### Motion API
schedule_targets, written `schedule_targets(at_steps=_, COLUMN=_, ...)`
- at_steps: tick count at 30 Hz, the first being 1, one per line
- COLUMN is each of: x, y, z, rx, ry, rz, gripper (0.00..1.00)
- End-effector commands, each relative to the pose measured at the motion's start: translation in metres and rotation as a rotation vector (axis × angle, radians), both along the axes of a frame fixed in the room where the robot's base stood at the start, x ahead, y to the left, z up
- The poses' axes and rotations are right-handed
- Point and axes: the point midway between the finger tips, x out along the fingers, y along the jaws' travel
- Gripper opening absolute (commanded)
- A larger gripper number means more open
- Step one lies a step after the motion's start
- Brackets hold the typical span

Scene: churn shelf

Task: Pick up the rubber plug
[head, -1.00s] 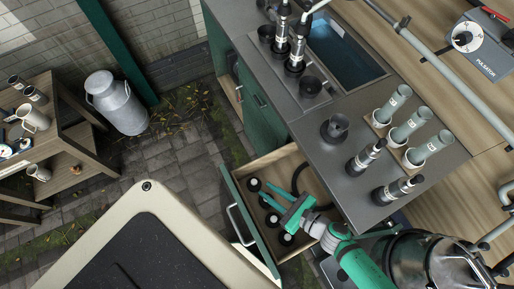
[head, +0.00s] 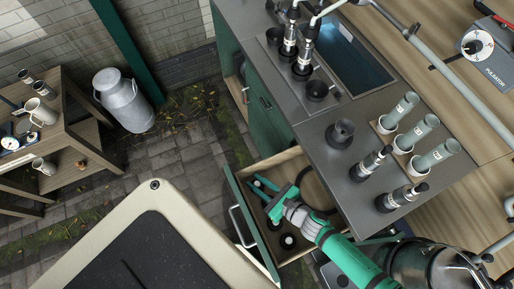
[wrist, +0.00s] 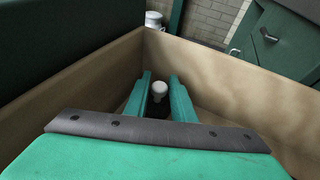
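Several small dark, round plugs with pale parts stand in the open drawer (head: 235,190); one plug (head: 288,241) shows near its front end in the head view. My gripper (head: 261,186) reaches down into the drawer at its far end, fingers apart. In the wrist view a plug with a white, knob-like top (wrist: 160,89) and a dark lower part stands between the two green fingers (wrist: 160,78), near the drawer's corner. Gaps show on both sides of it, and nothing is held. My gripper and arm hide part of the drawer floor in the head view.
The wooden drawer walls (wrist: 90,85) rise close on both sides. A dark hose (head: 305,185) lies along the drawer's right side. The steel counter (head: 345,195) with a black cup (head: 340,133) and teat cups (head: 398,112) overhangs to the right. A cream-rimmed black surface (head: 185,215) stands left of the drawer.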

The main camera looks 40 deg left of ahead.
Motion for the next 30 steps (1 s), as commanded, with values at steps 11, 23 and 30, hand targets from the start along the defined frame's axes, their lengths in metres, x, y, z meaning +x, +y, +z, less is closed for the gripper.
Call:
schedule_targets(at_steps=11, x=0.000, y=0.000, z=0.000, rx=0.000, ry=0.000, rz=-0.001, gripper=0.00)
schedule_targets(at_steps=23, x=0.000, y=0.000, z=0.013, rx=0.001, ry=-0.001, rz=0.000, gripper=0.00)
schedule_targets(at_steps=30, x=0.000, y=-0.001, z=0.048, rx=0.000, ry=-0.002, rz=0.001, gripper=0.00)
